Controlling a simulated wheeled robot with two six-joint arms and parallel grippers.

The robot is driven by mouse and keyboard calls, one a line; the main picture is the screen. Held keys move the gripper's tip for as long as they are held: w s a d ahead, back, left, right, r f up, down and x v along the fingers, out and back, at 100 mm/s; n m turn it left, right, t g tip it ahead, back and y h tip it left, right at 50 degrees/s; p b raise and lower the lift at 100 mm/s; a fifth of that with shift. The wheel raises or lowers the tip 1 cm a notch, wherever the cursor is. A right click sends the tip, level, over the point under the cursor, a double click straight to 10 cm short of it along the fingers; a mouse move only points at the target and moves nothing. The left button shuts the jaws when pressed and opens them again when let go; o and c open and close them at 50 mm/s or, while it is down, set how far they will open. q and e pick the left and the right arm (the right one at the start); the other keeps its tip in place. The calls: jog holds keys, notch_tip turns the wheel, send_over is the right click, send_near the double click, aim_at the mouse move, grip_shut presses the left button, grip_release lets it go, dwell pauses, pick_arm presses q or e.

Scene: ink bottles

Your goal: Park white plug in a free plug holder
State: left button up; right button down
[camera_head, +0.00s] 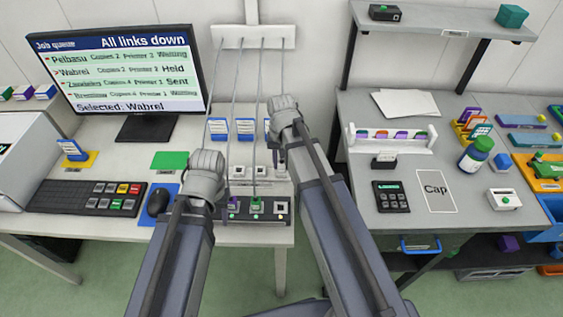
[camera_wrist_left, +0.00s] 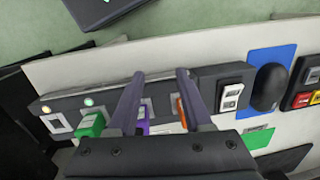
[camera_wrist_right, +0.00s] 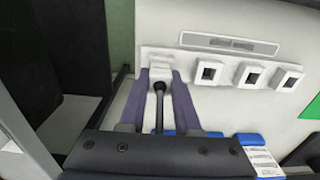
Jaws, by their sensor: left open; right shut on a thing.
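The white plug (camera_wrist_right: 161,72), with a black stem behind it, is between the fingertips of my right gripper (camera_wrist_right: 158,76), which is shut on it. It is at the end position of the white plug holder rail (camera_wrist_right: 183,55); I cannot tell whether it is seated. Three other square holders (camera_wrist_right: 208,72) beside it look empty. My left gripper (camera_wrist_left: 160,76) is open above the black socket strip (camera_wrist_left: 75,104), near a purple plug (camera_wrist_left: 143,127) and an orange part (camera_wrist_left: 182,112).
A green plug (camera_wrist_left: 90,125) sits in the strip beside an empty end socket (camera_wrist_left: 57,123). Cables hang from a white wall bar (camera_head: 253,37). Blue-and-white cards (camera_head: 245,128) stand behind the rail. The mouse (camera_head: 158,202) and keyboard (camera_head: 88,198) are to the left.

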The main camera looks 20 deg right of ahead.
jog(key=shift+c, duration=0.3)
grip_release()
dwell(0.3)
pick_arm(q)
jog(key=shift+r, duration=0.15)
pick_arm(e)
jog(key=shift+r, duration=0.1)
jog(key=shift+r+p, duration=3.95)
jog(key=shift+p, duration=0.1)
pick_arm(q)
notch_tip(320, 180, up, 8)
pick_arm(e)
jog(key=shift+s+a, duration=0.1)
jog(key=s+a+n+h, duration=0.1)
jog(key=s+a+n, duration=0.6)
jog(key=s+a, duration=0.3)
jog(key=s, duration=0.4)
jog(key=shift+a, duration=0.15)
